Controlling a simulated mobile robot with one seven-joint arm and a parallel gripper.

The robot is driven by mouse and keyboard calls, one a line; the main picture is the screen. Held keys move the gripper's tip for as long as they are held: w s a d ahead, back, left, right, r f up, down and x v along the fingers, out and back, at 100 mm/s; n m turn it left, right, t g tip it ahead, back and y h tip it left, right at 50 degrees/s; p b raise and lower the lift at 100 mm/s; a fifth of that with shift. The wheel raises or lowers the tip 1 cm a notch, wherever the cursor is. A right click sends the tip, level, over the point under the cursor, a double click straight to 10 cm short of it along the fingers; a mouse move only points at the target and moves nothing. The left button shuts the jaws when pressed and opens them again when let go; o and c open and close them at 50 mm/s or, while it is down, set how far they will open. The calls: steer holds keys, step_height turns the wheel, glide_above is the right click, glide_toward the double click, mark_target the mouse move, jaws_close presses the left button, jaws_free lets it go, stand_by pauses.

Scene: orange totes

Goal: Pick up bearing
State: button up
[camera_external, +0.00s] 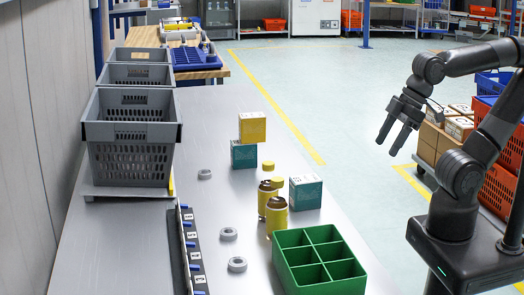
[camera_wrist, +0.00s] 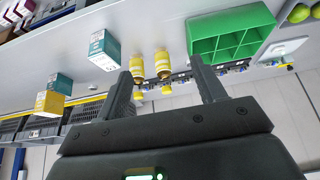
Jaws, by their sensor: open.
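Three grey ring-shaped bearings lie flat on the grey table in the external view: a far bearing (camera_external: 205,174), a middle bearing (camera_external: 228,234) and a near bearing (camera_external: 237,264). My gripper (camera_external: 388,147) is open and empty, raised in the air to the right of the table and well apart from the bearings. Its two spread fingers also show in the wrist view (camera_wrist: 167,65), with nothing between them. I cannot clearly make out the bearings in the wrist view.
Two yellow-and-brown canisters (camera_external: 277,215) and a teal box (camera_external: 305,192) stand right of the bearings. A green divided tray (camera_external: 300,240) is at the near right. Grey crates (camera_external: 131,130) line the left.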

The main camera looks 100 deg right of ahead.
steer(key=shift+o, duration=0.4)
steer(key=w+d+r, duration=0.2)
steer(key=w+d, duration=0.1)
steer(key=w, duration=0.4)
steer(key=w+d+r, duration=0.2)
steer(key=w+d, duration=0.1)
steer(key=w, duration=0.4)
steer(key=m+g, duration=0.1)
steer(key=m, duration=0.1)
glide_above(206, 172)
steer(key=s, duration=0.4)
step_height(206, 172, down, 18)
steer(key=r, duration=0.1)
steer(key=shift+h, duration=0.3)
steer(key=x, duration=1)
steer(key=shift+s+a+f, duration=0.15)
steer(key=shift+s+f, duration=0.05)
steer(key=shift+f, duration=0.1)
steer(key=shift+c, duration=0.5)
